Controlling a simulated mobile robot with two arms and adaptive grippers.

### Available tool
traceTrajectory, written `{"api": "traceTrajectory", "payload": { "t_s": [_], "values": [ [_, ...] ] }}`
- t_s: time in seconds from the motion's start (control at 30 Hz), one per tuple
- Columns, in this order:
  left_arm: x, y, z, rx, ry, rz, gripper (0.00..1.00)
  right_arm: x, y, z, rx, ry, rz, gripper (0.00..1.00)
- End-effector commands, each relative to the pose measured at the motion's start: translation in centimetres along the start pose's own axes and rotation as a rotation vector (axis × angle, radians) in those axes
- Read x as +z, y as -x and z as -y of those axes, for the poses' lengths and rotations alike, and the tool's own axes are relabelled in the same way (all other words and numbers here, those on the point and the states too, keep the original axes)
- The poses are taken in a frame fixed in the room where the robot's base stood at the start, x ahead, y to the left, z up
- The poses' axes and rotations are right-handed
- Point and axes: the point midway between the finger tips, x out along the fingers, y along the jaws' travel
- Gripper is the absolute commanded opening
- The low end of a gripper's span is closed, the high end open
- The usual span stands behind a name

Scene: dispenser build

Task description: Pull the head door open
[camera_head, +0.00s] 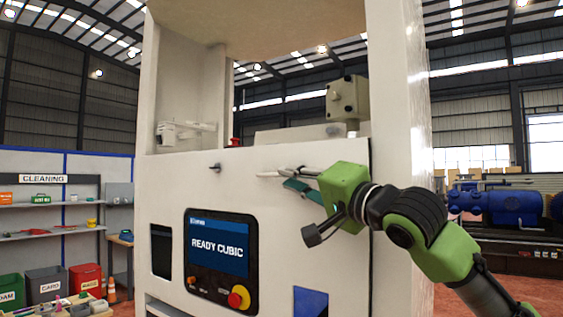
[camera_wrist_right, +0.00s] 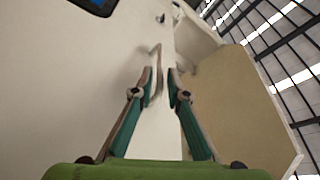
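The white front panel (camera_head: 285,225) of the machine stands upright and looks closed; I take it as the head door. It carries a thin pale handle (camera_head: 267,174) near its top, which also shows in the right wrist view (camera_wrist_right: 158,54). My right gripper (camera_head: 288,178) is at this handle, its fingers pointing left along the panel. In the right wrist view, the fingertips (camera_wrist_right: 162,82) stand a little apart, with the handle's near end between or just in front of them. A gap shows beside the right finger; firm contact cannot be seen. My left gripper is not in view.
The panel holds a screen (camera_head: 219,245), a red knob (camera_head: 238,297) and a small dark knob (camera_head: 215,167). A white post (camera_head: 398,150) stands beside my right arm. Shelves (camera_head: 45,203) and bins (camera_head: 46,283) are at the left, blue machinery (camera_head: 500,203) at the right.

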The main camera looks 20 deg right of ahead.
Motion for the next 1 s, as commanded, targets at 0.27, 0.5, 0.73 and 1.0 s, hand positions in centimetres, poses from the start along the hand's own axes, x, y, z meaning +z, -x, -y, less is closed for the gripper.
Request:
{"api": "traceTrajectory", "payload": {
  "t_s": [0.27,0.5,0.73,1.0],
  "values": [
    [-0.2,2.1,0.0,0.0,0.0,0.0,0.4,-0.1,-3.5,0.1,0.001,-0.001,0.0,0.14],
    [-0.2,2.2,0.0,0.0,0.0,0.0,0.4,0.1,-3.9,0.0,-0.001,0.001,0.0,0.14],
    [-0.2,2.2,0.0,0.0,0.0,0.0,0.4,0.0,-3.8,0.0,0.0,0.0,-0.001,0.0],
    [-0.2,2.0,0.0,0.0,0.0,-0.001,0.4,0.2,-3.8,0.0,-0.003,0.005,0.0,0.0]
  ]
}}
